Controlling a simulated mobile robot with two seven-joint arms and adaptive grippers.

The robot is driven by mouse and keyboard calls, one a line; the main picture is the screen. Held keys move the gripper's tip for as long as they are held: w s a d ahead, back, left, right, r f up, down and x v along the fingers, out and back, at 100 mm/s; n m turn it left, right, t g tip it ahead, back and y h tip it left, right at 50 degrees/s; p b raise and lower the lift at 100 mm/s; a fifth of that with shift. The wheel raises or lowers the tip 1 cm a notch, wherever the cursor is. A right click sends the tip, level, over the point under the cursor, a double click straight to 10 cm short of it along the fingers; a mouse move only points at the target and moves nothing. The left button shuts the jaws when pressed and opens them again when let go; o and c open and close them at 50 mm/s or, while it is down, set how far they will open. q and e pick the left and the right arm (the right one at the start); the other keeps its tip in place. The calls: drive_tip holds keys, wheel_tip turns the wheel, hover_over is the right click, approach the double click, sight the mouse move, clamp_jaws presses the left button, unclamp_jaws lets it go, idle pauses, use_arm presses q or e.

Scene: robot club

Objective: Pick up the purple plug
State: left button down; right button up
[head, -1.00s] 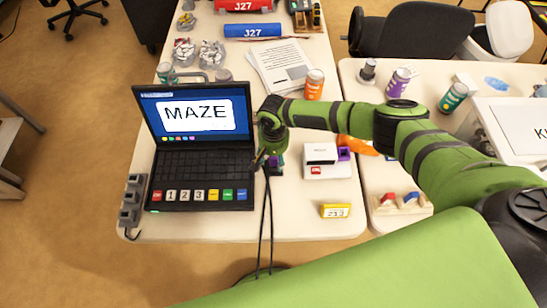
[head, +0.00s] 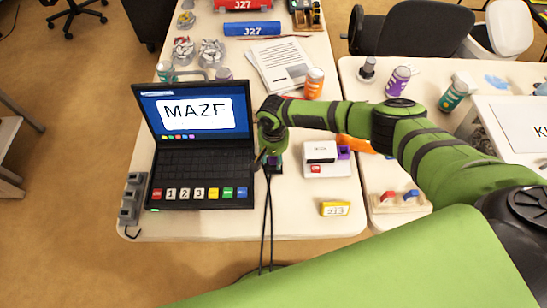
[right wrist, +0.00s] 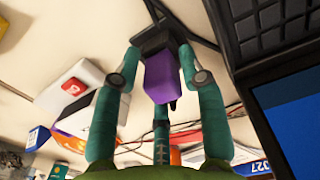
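The purple plug (right wrist: 162,80) shows in the right wrist view, between the fingers of my right gripper (right wrist: 160,72). A dark block sits at its far end. A gap shows between the plug and the left finger; the right finger is very close to it, and I cannot tell whether it touches. The fingers are spread around the plug. In the head view my right gripper (head: 270,163) points down just right of the laptop, and hides most of the plug. My left gripper is not in view.
The open laptop (head: 203,175) stands close to the left of the gripper. A white box (head: 320,152) with a purple part stands to the right. Dark cables (head: 267,220) run over the table's front edge. A yellow timer (head: 335,209) lies front right.

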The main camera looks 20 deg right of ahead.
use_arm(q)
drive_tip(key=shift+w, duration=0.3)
